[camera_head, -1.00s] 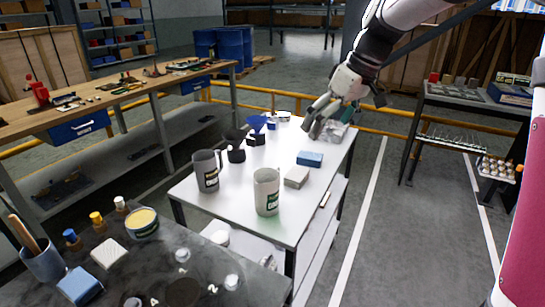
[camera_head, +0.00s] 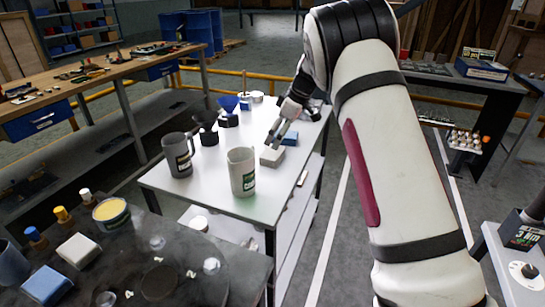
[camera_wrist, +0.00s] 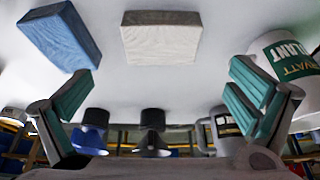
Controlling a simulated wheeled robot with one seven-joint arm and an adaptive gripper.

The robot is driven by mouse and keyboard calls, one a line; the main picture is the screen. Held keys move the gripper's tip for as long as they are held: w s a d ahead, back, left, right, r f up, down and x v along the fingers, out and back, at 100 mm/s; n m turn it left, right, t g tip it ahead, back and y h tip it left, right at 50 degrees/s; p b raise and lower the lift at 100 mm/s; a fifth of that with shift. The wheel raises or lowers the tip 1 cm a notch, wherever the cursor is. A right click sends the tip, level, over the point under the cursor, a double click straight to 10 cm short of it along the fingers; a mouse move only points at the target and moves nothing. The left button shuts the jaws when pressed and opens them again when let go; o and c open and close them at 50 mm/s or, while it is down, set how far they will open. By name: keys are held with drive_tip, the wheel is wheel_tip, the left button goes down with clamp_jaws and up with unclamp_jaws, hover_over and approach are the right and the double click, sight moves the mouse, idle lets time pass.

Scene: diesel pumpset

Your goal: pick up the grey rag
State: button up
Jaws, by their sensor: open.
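The grey rag (camera_head: 272,156) looks like a flat, pale grey folded block. It lies on the white table (camera_head: 215,205), just in front of a similar blue block (camera_head: 290,139). In the wrist view the grey rag (camera_wrist: 161,37) is at the top centre, with the blue block (camera_wrist: 60,38) to its left. My gripper (camera_head: 276,139) is open and empty, with its fingertips close above or behind the rag. In the wrist view my gripper (camera_wrist: 162,82) has its green-padded fingers wide apart, with the rag beyond the gap between them. I cannot tell the exact height.
A pale mug (camera_head: 242,173) stands just left of the rag, and a grey mug (camera_head: 178,156) farther left. Dark and blue funnel-like items (camera_head: 207,130) stand toward the back. A dark bench (camera_head: 180,265) in front holds another pale block (camera_head: 78,249). The table's front middle is clear.

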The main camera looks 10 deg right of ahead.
sight(272, 151)
drive_tip(key=shift+s+d+x, duration=0.15)
drive_tip(key=shift+x, duration=1.7)
drive_tip(key=shift+s+d+x, duration=0.15)
drive_tip(key=shift+x, duration=1.7)
drive_tip(key=shift+f, duration=0.15)
drive_tip(key=c, duration=1.3)
drive_tip(key=shift+r, duration=0.4)
wheel_tip(272, 151, up, 3)
drive_tip(key=shift+r, duration=0.1)
drive_tip(key=s, duration=1)
drive_tip(key=s+r, duration=0.1)
drive_tip(key=s, duration=0.5)
